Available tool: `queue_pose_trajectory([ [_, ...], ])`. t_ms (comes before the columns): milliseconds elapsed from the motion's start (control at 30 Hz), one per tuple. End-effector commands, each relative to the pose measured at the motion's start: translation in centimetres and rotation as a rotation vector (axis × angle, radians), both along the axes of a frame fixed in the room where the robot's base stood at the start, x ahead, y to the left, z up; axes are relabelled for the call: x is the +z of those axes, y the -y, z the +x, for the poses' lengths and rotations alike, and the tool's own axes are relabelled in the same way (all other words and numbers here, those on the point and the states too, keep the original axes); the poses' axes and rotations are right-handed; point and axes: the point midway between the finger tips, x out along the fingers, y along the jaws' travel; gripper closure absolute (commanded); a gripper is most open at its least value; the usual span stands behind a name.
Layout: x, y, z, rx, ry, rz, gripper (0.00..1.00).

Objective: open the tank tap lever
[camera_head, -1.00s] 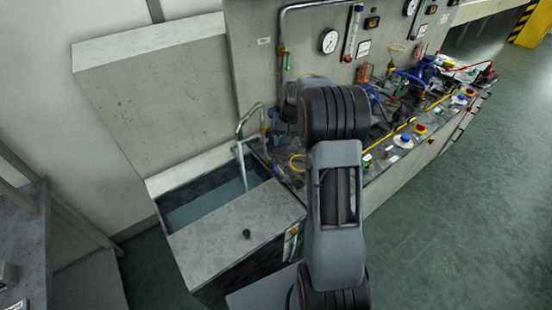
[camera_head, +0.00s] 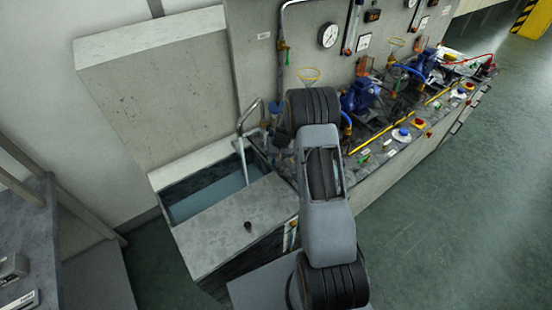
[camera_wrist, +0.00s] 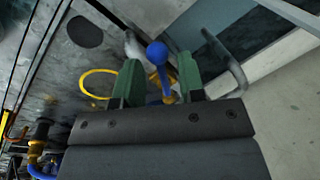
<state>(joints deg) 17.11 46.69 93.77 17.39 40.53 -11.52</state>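The tank (camera_head: 225,225) stands at the left in the head view, with water in its open part. A bent grey pipe (camera_head: 241,128) rises at its back corner and also shows in the wrist view (camera_wrist: 226,58). In the wrist view a blue lever with a round knob (camera_wrist: 157,52) shows between the green fingers of my gripper (camera_wrist: 158,66). The fingers are apart, one on each side of the lever. I cannot tell if they touch it. It seems to be the tap lever.
A yellow ring (camera_wrist: 98,84) lies left of the fingers in the wrist view. A blue pump (camera_head: 362,95), gauges and valves crowd the bench to the right. A small dark knob (camera_head: 248,226) sits on the tank's lid. The green floor at right is clear.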

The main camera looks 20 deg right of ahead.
Motion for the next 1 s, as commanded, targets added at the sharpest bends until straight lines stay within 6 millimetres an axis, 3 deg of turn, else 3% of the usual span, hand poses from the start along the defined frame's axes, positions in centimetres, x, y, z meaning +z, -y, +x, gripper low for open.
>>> queue_pose_trajectory([
  [267,-0.06,-0.02,0.02,0.000,0.000,0.000,0.65],
  [633,-0.03,0.00,0.01,0.000,0.001,0.000,1.00],
  [1000,-0.12,-0.31,0.10,0.019,0.002,-0.001,1.00],
])
